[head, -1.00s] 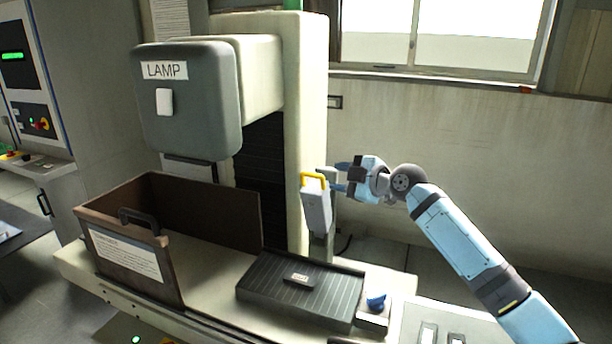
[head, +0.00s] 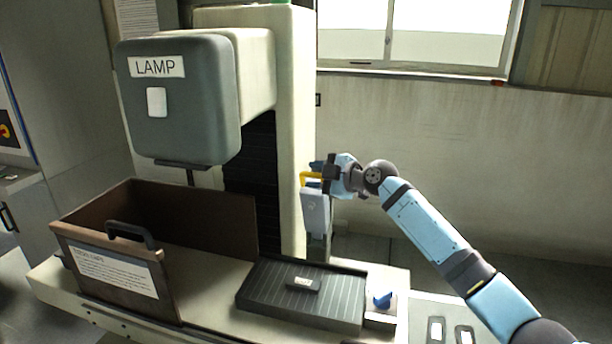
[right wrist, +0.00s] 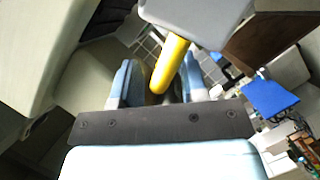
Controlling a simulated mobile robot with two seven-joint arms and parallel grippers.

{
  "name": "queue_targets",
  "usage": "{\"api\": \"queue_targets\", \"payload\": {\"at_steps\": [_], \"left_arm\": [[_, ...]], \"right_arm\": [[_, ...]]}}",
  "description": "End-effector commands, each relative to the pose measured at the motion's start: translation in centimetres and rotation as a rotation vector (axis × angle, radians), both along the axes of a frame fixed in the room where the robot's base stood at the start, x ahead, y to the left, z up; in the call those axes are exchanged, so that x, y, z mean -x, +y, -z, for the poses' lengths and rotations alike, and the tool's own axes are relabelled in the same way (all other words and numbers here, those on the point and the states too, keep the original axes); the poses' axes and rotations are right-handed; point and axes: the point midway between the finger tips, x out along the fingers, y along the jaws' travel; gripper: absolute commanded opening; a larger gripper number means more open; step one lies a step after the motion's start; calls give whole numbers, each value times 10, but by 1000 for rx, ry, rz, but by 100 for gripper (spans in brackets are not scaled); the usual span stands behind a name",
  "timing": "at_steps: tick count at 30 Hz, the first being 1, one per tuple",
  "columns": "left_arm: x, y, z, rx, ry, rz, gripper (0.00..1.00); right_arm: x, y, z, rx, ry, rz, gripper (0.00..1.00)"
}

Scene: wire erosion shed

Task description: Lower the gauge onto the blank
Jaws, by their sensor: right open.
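The gauge (head: 315,213), which I take to be the pale grey block with a yellow handle (head: 308,177) on top, is upright beside the machine column in the head view. My right gripper (head: 322,174) is open at the yellow handle. In the right wrist view, the handle (right wrist: 170,65) reaches between the two blue fingers (right wrist: 158,88), with the grey body (right wrist: 200,20) beyond. I cannot tell whether a finger touches it. The blank, seemingly the small dark block (head: 303,284), lies on the ribbed black plate (head: 262,295). My left gripper is out of view.
A brown open-topped guard (head: 215,222) with a black handle stands left of the plate, under the grey LAMP head (head: 185,110). A blue knob (head: 382,300) is at the plate's right. Around the small block, the plate is bare.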

Motion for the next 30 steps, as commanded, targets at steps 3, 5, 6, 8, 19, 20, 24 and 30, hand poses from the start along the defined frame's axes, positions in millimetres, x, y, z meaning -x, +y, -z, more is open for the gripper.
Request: {"api": "queue_targets", "payload": {"at_steps": [3, 5, 6, 8, 19, 20, 24, 30], "left_arm": [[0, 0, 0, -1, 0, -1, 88], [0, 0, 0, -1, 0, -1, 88], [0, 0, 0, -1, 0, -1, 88], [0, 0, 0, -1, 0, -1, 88], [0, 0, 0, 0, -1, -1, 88], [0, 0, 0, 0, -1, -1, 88], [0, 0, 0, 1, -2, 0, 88], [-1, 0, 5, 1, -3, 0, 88]], "right_arm": [[-1, -1, 1, -1, 1, 0, 40], [-2, -1, 1, -1, 1, 0, 40], [-2, -1, 1, -1, 1, 0, 40], [-2, -2, 2, -1, 1, -1, 40], [-2, -2, 1, -1, -1, 0, 10], [-2, -2, 1, -1, -1, 0, 3], [-2, -2, -1, -2, -4, 1, 0], [2, -1, 1, 6, -30, 2, 0]]}}
